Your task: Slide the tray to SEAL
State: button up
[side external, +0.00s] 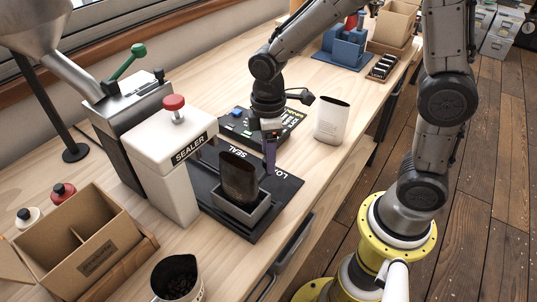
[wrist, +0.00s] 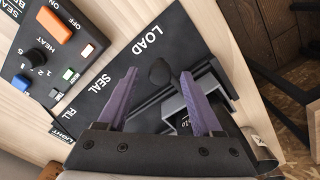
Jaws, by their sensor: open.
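The small grey tray (side external: 236,217) sits on a black base plate (side external: 214,203) and holds an upright dark bag (side external: 238,177). The tray also shows in the wrist view (wrist: 180,112), partly hidden by my gripper, about level with the LOAD label (wrist: 146,44). The SEAL label (wrist: 99,83) is farther along the plate. My gripper (side external: 269,166) is low at the tray's far side. In the wrist view its purple fingers (wrist: 159,82) are spread apart and empty, with a dark round knob (wrist: 160,73) showing between them.
The white sealer (side external: 166,150) with a red knob stands left of the tray. A control panel (side external: 262,124) with switches and a white bag (side external: 332,121) are behind the plate. A cardboard box (side external: 92,262) and a cup of beans (side external: 178,281) stand in front.

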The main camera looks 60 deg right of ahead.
jog(key=shift+f, duration=0.45)
grip_shut()
dwell(1.2)
